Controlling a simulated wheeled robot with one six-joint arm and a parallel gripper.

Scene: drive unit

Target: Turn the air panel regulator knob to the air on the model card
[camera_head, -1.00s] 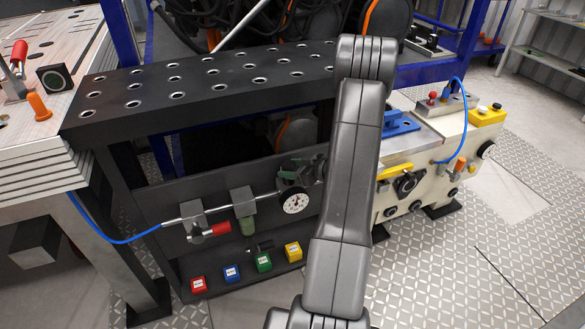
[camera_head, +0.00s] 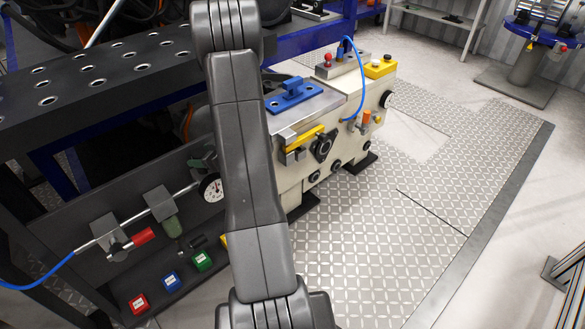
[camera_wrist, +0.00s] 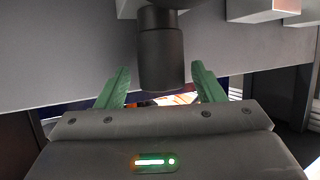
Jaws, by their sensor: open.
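The air panel runs along the dark bench frame at lower left in the head view, with a white round gauge (camera_head: 212,188) on its pipe. A black cylindrical knob (camera_wrist: 161,58), which looks like the regulator knob, hangs down from the top of the wrist view. My gripper (camera_wrist: 159,68) is open, its green fingers on either side of the knob, with a visible gap at each side. In the head view my arm hides most of the gripper and the regulator. I cannot make out the model card or the knob's setting.
A red-handled valve (camera_head: 143,236) and a green filter bowl (camera_head: 172,226) sit left of the gauge. Red (camera_head: 139,303), blue (camera_head: 170,282) and green (camera_head: 203,261) labelled blocks stand below. A cream machine (camera_head: 345,110) stands right of my arm. The patterned floor (camera_head: 410,190) is clear.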

